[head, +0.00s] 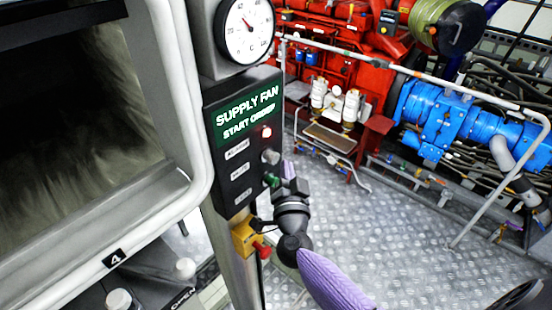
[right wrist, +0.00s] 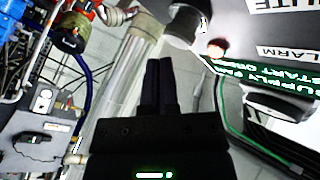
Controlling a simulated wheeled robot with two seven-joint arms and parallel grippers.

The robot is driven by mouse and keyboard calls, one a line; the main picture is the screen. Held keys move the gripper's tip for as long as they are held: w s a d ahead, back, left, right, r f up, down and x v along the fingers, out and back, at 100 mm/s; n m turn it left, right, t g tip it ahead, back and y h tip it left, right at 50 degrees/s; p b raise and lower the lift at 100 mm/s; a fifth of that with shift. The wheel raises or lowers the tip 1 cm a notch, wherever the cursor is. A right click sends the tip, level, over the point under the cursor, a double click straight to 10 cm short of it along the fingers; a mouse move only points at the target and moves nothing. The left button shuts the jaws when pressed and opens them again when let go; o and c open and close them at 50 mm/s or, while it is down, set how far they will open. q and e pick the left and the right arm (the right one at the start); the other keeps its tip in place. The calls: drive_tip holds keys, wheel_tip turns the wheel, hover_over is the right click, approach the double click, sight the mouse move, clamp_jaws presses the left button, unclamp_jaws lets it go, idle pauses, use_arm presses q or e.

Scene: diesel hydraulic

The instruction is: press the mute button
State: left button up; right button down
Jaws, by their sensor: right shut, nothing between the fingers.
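The control panel (head: 236,172) hangs at the centre of the head view, with three white labels down its face. The red lamp (head: 266,132) is lit beside the top label; it also shows beside the alarm label in the right wrist view (right wrist: 216,49). The grey mute button (head: 270,156) sticks out beside the middle label, with a green button (head: 271,180) below it. My right gripper (head: 288,186) is shut and empty, just right of the lower buttons; its closed fingers show in the right wrist view (right wrist: 158,80). I cannot tell whether it touches a button. My left gripper is not in view.
A round gauge (head: 247,29) is above the panel. A yellow box with a red knob (head: 248,238) is below it. A white-framed dark window (head: 75,120) is at left. Red machinery (head: 340,45), a blue pump (head: 440,115) and a handrail stand behind; the metal floor (head: 400,220) is mostly clear.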

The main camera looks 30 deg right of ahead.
drive_tip(key=shift+w, duration=0.15)
drive_tip(key=shift+w+a, duration=0.2)
drive_tip(key=shift+w, duration=0.05)
drive_tip(key=shift+w+a, duration=0.15)
drive_tip(key=shift+w, duration=0.3)
idle(0.8)
idle(0.4)
drive_tip(key=shift+s+d+p, duration=0.35)
drive_tip(key=shift+s+p, duration=0.2)
drive_tip(key=shift+s, duration=0.3)
drive_tip(key=shift+s+d+p, duration=0.3)
drive_tip(key=shift+s, duration=0.45)
drive_tip(key=shift+s+d+p, duration=0.3)
drive_tip(key=shift+s+d, duration=0.05)
drive_tip(key=shift+s, duration=0.45)
drive_tip(key=shift+s+d+p, duration=0.3)
drive_tip(key=shift+s, duration=0.45)
